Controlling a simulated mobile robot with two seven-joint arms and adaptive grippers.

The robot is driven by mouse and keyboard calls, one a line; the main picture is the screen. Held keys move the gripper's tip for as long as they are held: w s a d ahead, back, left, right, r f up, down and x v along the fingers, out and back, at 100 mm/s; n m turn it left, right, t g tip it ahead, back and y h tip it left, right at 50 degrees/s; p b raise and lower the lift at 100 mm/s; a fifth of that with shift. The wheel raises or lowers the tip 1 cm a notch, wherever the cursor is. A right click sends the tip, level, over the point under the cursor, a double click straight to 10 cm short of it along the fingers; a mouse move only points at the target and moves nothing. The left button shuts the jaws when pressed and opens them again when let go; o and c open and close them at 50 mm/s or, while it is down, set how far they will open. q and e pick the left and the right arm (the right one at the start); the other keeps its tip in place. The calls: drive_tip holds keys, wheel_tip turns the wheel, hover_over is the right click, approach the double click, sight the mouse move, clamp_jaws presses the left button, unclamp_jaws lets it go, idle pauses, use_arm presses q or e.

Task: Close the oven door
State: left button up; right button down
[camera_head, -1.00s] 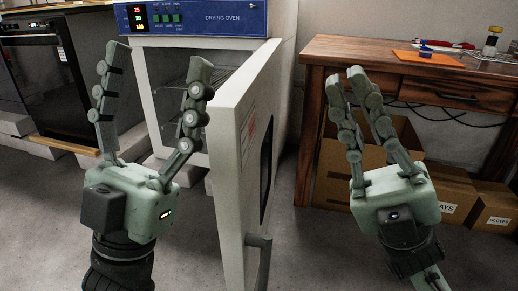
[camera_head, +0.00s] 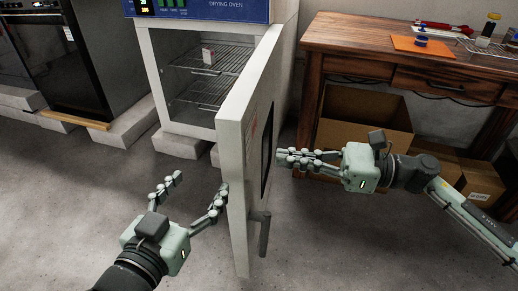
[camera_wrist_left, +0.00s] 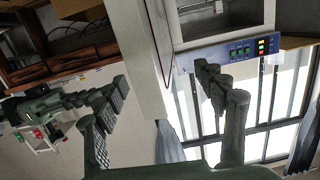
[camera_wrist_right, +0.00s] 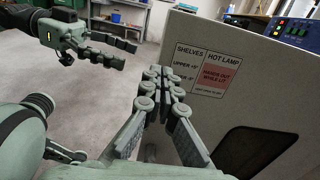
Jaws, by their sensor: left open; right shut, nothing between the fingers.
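The drying oven (camera_head: 146,60) stands at the back centre with its door (camera_head: 236,150) swung wide open toward me. Two wire shelves show inside, with a small pale box (camera_head: 208,54) on the upper one. My left gripper (camera_head: 196,188) is open and empty, left of the door, on its inner side, with one finger close to the door edge. My right gripper (camera_head: 279,158) is shut and empty, right of the door, pointing at its outer face near the dark window. In the right wrist view its fingers (camera_wrist_right: 163,75) are close to the door's labelled face (camera_wrist_right: 240,85); contact is unclear. The door handle (camera_head: 264,232) is below the right gripper.
A wooden table (camera_head: 400,60) with small items stands at the right, with cardboard boxes (camera_head: 365,118) under it. A black appliance (camera_head: 62,65) stands at the left on concrete blocks. The floor in front of the oven is clear.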

sight(243, 152)
drive_tip(key=a, duration=0.2)
drive_tip(key=w+a, duration=0.1)
drive_tip(key=a, duration=0.1)
drive_tip(key=shift+a+r+p, duration=0.1)
drive_tip(key=shift+a+p, duration=0.15)
drive_tip(key=shift+p, duration=0.05)
use_arm(q)
drive_tip(key=shift+s+a+f+g+y, duration=0.15)
drive_tip(key=shift+a+f+g+y, duration=0.25)
drive_tip(key=shift+f, duration=0.35)
drive_tip(key=shift+s+a+f+g+y, duration=0.1)
drive_tip(key=shift+a+f+g+y, duration=0.1)
drive_tip(key=shift+a+f+g, duration=0.4)
drive_tip(key=shift+s+a+f+g+y, duration=0.2)
drive_tip(key=shift+a+f+y, duration=0.15)
drive_tip(key=shift+f, duration=0.55)
use_arm(e)
drive_tip(key=shift+a, duration=0.6)
drive_tip(key=shift+w+a, duration=0.1)
